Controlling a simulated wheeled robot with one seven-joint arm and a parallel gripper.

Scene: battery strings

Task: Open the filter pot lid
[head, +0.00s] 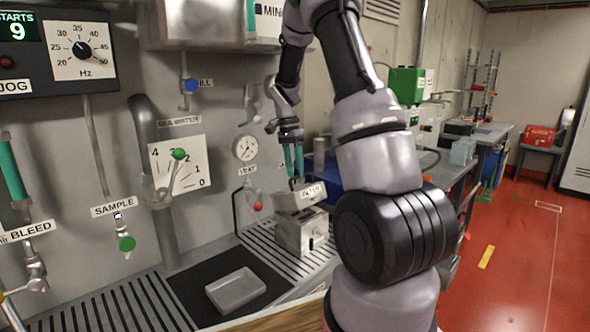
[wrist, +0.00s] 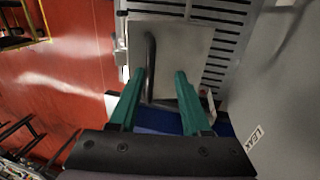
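The filter pot (head: 302,235) is a grey metal box standing on the slatted drain board. Its grey lid (head: 300,197) has a white label on its front face and looks tilted over the pot; how far it stands open I cannot tell. My gripper (head: 294,176) is just above the lid, green fingers pointing down. In the wrist view the lid (wrist: 184,50) lies beyond the fingers with a dark bar handle (wrist: 150,60). My gripper's fingers (wrist: 162,74) are apart, and the bar shows between them, nearer the left one. Contact with it cannot be made out.
A grey tray (head: 236,291) lies on a dark mat left of the pot. A pipe with a red-knobbed valve (head: 257,207) and a round gauge (head: 246,148) are close on the wall panel. A blue bin (head: 328,172) stands behind the pot. Red floor is open at right.

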